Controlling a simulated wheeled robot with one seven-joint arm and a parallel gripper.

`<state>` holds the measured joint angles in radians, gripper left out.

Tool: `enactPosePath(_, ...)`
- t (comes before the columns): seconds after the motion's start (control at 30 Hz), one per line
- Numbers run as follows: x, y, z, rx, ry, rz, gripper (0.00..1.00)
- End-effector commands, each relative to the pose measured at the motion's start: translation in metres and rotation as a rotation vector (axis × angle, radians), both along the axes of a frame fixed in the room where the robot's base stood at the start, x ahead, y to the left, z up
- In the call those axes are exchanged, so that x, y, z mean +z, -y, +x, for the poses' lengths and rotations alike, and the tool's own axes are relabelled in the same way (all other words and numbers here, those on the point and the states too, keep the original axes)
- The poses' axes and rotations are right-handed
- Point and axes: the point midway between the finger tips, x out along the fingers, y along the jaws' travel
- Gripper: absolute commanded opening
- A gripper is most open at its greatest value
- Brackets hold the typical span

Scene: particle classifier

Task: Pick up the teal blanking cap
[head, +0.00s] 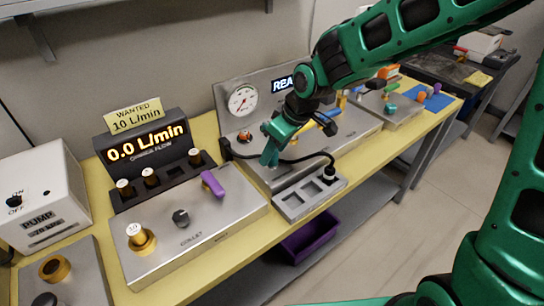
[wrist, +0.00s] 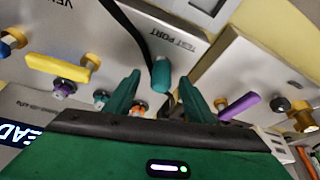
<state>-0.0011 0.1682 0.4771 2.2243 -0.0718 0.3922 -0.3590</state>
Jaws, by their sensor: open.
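The teal blanking cap (wrist: 160,77) stands on the metal panel beside the printed words TEST PORT in the wrist view. My gripper (wrist: 161,82) is open, with its two green fingers on either side of the cap in that view. I cannot tell how far the fingertips are from it, and no contact shows. In the head view my gripper (head: 270,153) hangs over the front of the panel with the pressure gauge. The cap cannot be told apart from the green fingers there.
A black cable (head: 290,158) runs close by my gripper to a grey tray (head: 311,198). A purple lever (head: 213,184) stands on the left panel. A yellow lever (wrist: 58,66) is on the test port panel. A digital display (head: 146,141) reads 0.0 L/min.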

Motion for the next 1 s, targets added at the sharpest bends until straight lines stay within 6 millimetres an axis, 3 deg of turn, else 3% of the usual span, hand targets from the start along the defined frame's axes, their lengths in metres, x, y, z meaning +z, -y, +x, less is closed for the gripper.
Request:
enactPosePath(0.33,-0.0060,-0.0020,0.0015,0.000,0.001,0.001,0.50)
enactPosePath(0.5,-0.0058,-0.0018,0.0016,0.000,0.000,0.000,0.09)
enactPosePath(0.53,-0.0058,-0.0018,0.0016,0.000,0.000,0.000,0.06)
enactPosePath(1.0,0.0002,-0.0019,0.0020,-0.001,0.003,0.000,0.06)
